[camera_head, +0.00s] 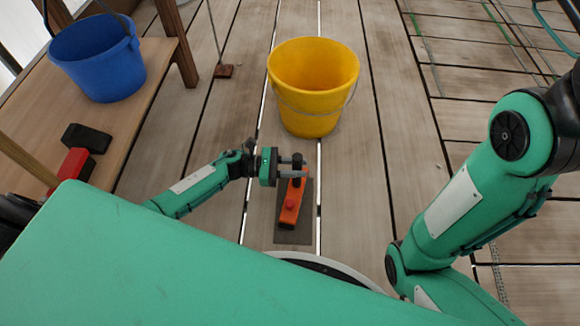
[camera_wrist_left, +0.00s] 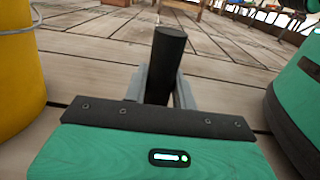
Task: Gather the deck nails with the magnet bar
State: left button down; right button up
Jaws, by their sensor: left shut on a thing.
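In the left wrist view the black handle (camera_wrist_left: 165,60) stands up between the fingers (camera_wrist_left: 158,90). No deck nails can be made out. My right arm shows at the right, but its gripper is out of view.
A yellow bucket (camera_head: 311,112) stands on the deck just beyond the bar, and shows at the left edge of the left wrist view (camera_wrist_left: 18,75). A blue bucket (camera_head: 98,62) and a red and black thing (camera_head: 74,166) are on a wooden bench (camera_head: 140,110) at left.

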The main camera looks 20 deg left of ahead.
pick_arm(q)
jog(key=w+d+r+p, duration=0.1)
jog(key=d+r+p, duration=0.1)
jog(key=d+r, duration=0.3)
jog(key=shift+w+r+p, duration=0.25)
jog(key=shift+r+p, duration=0.15)
jog(key=shift+r, duration=0.05)
dwell(0.8)
jog(key=shift+d+r, duration=0.1)
dwell(0.6)
